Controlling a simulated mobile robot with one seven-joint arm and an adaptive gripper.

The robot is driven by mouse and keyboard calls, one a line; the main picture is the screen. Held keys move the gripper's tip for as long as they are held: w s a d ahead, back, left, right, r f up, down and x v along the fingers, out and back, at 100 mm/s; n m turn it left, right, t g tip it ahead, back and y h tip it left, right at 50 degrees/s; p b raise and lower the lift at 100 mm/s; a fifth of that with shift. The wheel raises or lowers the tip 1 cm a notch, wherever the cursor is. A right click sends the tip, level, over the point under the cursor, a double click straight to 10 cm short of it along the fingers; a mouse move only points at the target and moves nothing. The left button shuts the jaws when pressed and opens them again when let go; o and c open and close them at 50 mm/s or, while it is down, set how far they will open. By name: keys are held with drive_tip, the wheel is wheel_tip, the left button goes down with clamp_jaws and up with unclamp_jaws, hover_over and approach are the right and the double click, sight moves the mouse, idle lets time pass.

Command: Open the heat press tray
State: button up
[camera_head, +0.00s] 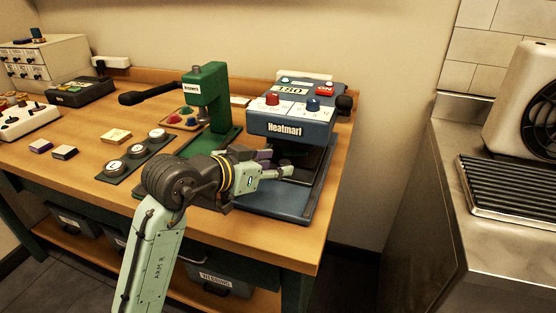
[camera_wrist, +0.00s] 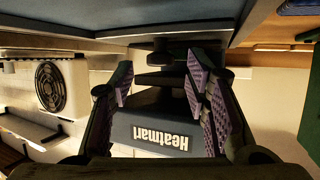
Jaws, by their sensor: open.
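The heat press (camera_head: 292,128) is a blue box marked "Heatmart" at the back right of the wooden table. Its flat blue tray or base (camera_head: 275,203) juts out under the raised head, toward the front. My gripper (camera_head: 279,163) is open in front of the press, above the tray and below the head. The wrist view is upside down: the "Heatmart" front (camera_wrist: 160,135) shows between my open fingers, and the blue-grey flat surface (camera_wrist: 150,33) spans the top. A dark stepped part lies between the fingertips there; I cannot tell whether they touch it. My gripper and wrist hide part of the tray.
A green press (camera_head: 207,90) stands just left of the heat press, with a black-handled lever. Round badges in a dark strip (camera_head: 137,152) and small blocks lie further left. A metal counter (camera_head: 455,215) with a fan unit and a grille is at right, across a gap.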

drive_tip(key=shift+x, duration=1.05)
clamp_jaws()
